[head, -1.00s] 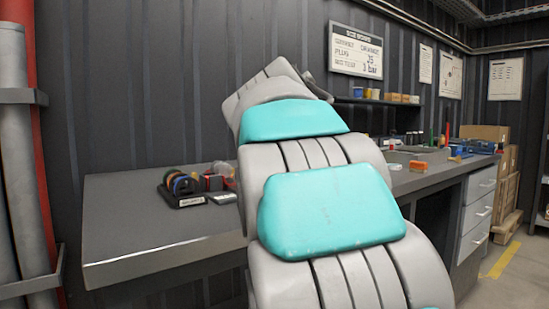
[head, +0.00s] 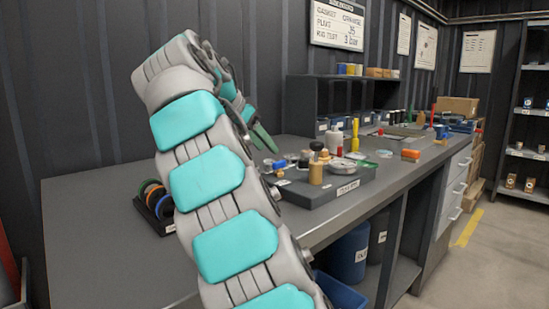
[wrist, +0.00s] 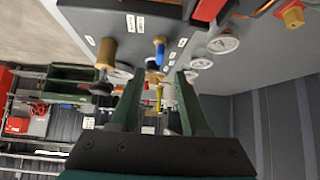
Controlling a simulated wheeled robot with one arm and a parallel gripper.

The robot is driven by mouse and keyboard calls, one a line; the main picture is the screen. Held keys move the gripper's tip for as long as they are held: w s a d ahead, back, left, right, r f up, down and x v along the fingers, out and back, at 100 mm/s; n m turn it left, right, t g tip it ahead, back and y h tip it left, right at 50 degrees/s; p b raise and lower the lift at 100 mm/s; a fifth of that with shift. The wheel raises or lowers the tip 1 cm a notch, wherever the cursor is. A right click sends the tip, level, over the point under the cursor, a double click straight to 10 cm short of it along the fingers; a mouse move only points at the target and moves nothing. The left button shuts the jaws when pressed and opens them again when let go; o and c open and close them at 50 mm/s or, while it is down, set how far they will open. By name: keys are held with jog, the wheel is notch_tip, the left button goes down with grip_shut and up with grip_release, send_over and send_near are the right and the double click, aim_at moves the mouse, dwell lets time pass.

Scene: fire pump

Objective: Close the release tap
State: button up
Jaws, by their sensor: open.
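My gripper (wrist: 157,88) is open and empty, its two dark green fingers reaching up the wrist view. Beyond them is a grey panel (wrist: 135,50) with white labels, gauges and fittings. A blue-handled fitting (wrist: 160,48) hangs near the middle, with a small yellow part (wrist: 159,98) below it, seen between the fingers. A brass cylinder (wrist: 106,52) is to the left. I cannot tell which fitting is the release tap. In the head view, the gripper (head: 262,138) shows behind my arm above the bench, its fingers partly hidden.
The grey bench (head: 100,225) runs along the wall. A dark tray (head: 325,190) with bottles and small parts stands on it, with a coil holder (head: 157,205) at left. Blue bins (head: 345,255) are under the bench. Open floor (head: 490,255) lies at right.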

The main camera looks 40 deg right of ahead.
aim_at(279, 161)
jog(key=shift+x, duration=3.25)
grip_shut()
